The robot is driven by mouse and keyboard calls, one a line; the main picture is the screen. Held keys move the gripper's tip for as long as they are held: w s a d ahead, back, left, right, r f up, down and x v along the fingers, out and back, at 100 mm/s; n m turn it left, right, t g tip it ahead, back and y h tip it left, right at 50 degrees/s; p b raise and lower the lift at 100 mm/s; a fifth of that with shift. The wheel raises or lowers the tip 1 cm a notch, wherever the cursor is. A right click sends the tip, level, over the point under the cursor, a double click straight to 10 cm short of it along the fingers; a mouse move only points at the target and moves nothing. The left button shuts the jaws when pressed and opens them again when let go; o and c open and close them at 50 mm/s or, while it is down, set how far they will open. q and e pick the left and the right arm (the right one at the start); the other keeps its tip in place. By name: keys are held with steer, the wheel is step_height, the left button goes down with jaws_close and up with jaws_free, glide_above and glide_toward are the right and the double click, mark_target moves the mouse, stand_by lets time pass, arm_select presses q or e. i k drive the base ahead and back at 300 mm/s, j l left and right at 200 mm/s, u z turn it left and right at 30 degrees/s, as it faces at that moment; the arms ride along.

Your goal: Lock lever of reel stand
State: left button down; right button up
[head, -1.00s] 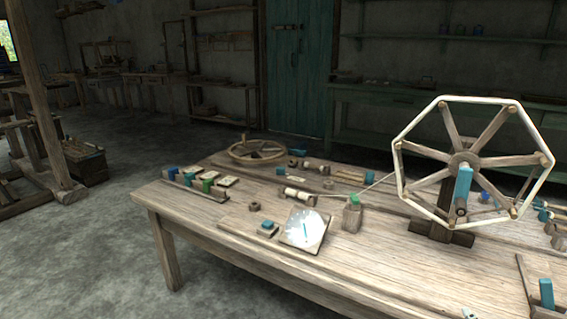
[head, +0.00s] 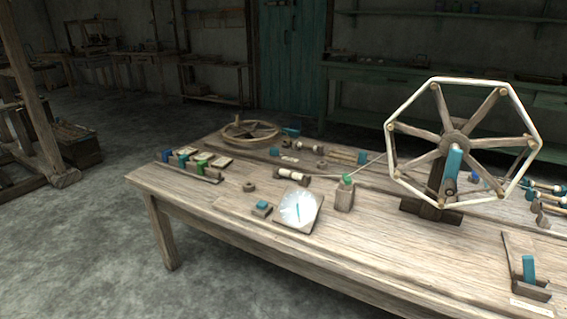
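The reel stand (head: 437,190) stands on the right part of the wooden table. Its large wheel (head: 462,138) has wooden spokes and a pale strand around its rim. A teal lever (head: 452,168) sits just below the hub on the near side and points roughly upright, with a slight tilt. A thin strand runs from the wheel left toward a small block with a green top (head: 345,194). Whether the lever is locked cannot be told. Neither of my grippers is in the head view.
A white dial (head: 298,209) and a teal button block (head: 262,208) lie near the front edge. A flat wheel (head: 250,132) lies at the back left. A second teal lever (head: 528,268) stands at the right front. The front middle of the table (head: 400,260) is bare.

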mark_target(528, 263)
steer(key=z, duration=1.6)
